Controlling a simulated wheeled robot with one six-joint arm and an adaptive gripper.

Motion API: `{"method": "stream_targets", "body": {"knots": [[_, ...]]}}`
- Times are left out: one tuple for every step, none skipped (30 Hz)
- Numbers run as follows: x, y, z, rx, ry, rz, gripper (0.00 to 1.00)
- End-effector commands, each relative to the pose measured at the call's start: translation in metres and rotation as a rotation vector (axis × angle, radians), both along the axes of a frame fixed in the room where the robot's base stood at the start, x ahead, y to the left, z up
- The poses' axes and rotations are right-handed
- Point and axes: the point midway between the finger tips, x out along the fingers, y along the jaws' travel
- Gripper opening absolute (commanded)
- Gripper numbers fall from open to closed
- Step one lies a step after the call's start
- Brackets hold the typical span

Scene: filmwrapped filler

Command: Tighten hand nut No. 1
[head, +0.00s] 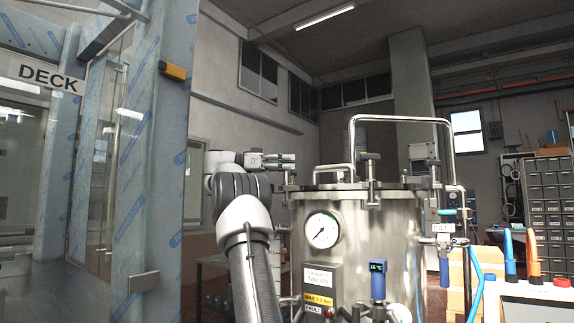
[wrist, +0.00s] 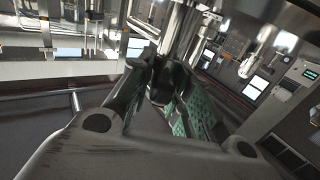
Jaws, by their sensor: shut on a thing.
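A steel pressure vessel (head: 375,245) with a clamped lid stands in the middle of the head view. My gripper (head: 288,161) is at the left edge of its lid, reaching in from the left. In the wrist view my gripper (wrist: 165,80) is shut on a dark piece below a shiny metal rod (wrist: 186,30); by its place at the rim this is a hand nut, mostly hidden by the fingers. No number is readable on it. Another hand nut (head: 370,157) stands upright at the front of the lid, apart from my gripper.
A tall bent steel pipe (head: 400,119) and a lid handle (head: 334,168) rise above the lid. A pressure gauge (head: 322,230) and a blue display (head: 377,280) project from the vessel's front. A film-wrapped column (head: 150,150) stands left of my arm.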

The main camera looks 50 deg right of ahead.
Motion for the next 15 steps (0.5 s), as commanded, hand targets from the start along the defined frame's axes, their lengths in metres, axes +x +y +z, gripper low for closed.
{"method": "stream_targets", "body": {"knots": [[0.0003,-0.0004,0.0006,-0.003,-0.001,-0.013,0.0],[0.0005,-0.0005,0.0004,-0.003,0.0,-0.022,0.0],[0.0005,-0.0005,0.0006,-0.004,0.0,-0.03,0.0],[0.0002,-0.0004,0.001,-0.004,0.0,-0.036,0.0],[0.0001,-0.0003,0.0011,-0.004,0.0,-0.042,0.0],[-0.0001,-0.0002,0.0013,-0.004,0.0,-0.047,0.0],[-0.0002,-0.0001,0.0014,-0.004,0.0,-0.051,0.0],[-0.0002,-0.0001,0.0014,-0.004,0.0,-0.053,0.0],[-0.0002,-0.0001,0.0014,-0.004,0.0,-0.056,0.0],[-0.0002,-0.0001,0.0015,-0.004,0.0,-0.057,0.0],[-0.0002,-0.0002,0.0015,-0.004,0.0,-0.057,0.0],[-0.0002,-0.0002,0.0015,-0.004,0.0,-0.058,0.0],[-0.0002,-0.0002,0.0016,-0.004,0.0,-0.058,0.0],[-0.0002,-0.0002,0.0017,-0.004,0.0,-0.058,0.0],[-0.0002,-0.0002,0.0018,-0.004,0.0,-0.057,0.0]]}}
